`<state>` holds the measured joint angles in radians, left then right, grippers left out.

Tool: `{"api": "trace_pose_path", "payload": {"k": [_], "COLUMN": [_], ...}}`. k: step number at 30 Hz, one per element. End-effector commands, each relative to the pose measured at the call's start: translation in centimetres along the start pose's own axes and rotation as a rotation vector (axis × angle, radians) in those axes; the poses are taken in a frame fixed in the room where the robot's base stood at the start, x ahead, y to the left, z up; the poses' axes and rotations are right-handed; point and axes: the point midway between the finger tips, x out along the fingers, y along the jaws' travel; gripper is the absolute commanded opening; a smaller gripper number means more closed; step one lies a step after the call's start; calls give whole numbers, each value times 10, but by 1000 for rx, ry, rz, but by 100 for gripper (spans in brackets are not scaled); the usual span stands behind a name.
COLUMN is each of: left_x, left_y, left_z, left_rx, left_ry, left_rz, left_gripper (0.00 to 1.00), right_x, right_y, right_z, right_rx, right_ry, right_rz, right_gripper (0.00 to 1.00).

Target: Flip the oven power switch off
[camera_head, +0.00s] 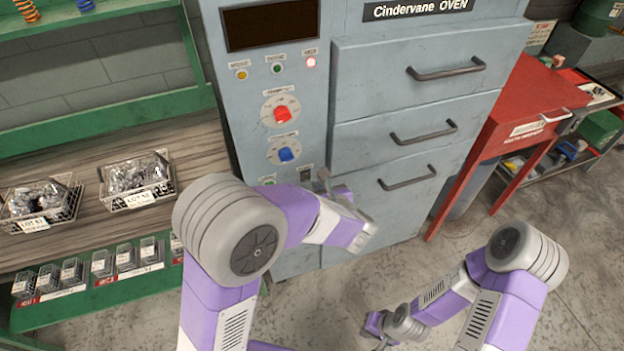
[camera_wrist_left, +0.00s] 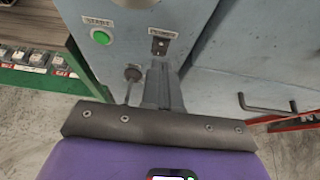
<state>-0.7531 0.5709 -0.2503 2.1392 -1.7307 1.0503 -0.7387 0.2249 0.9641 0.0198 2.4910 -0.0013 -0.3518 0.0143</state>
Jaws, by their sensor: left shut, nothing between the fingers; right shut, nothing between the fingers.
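The oven (camera_head: 365,95) is a grey-blue cabinet with a control panel on its left side. The power switch (camera_head: 306,173) is a small dark rocker low on that panel. In the left wrist view the switch (camera_wrist_left: 160,46) sits under a label, just beyond my left fingertips. I cannot tell its rocker position. My left gripper (camera_head: 324,175) is shut and empty, close to the panel just right of and below the switch; contact cannot be told. It also shows in the left wrist view (camera_wrist_left: 159,70). My right gripper (camera_head: 374,326) is shut and empty, low over the floor.
A green start button (camera_wrist_left: 101,37) is left of the switch. Drawer handles (camera_head: 407,178) stick out to the right. A shelf with wire baskets (camera_head: 136,182) stands left.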

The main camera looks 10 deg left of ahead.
Motion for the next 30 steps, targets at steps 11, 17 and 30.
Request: {"api": "trace_pose_path", "payload": {"k": [11,17,30], "left_x": [-44,-44,-39], "left_y": [0,0,5], "left_z": [9,8,-2], "left_rx": [1,1,-13], "left_ry": [0,0,37], "left_rz": [1,1,17], "left_gripper": [0,0,0], "right_x": [-11,-11,-11], "right_y": [-4,-4,-4], "right_z": [0,0,0], "right_rx": [0,0,0], "right_ry": [0,0,0], "right_rz": [0,0,0], "right_gripper": [0,0,0]}}
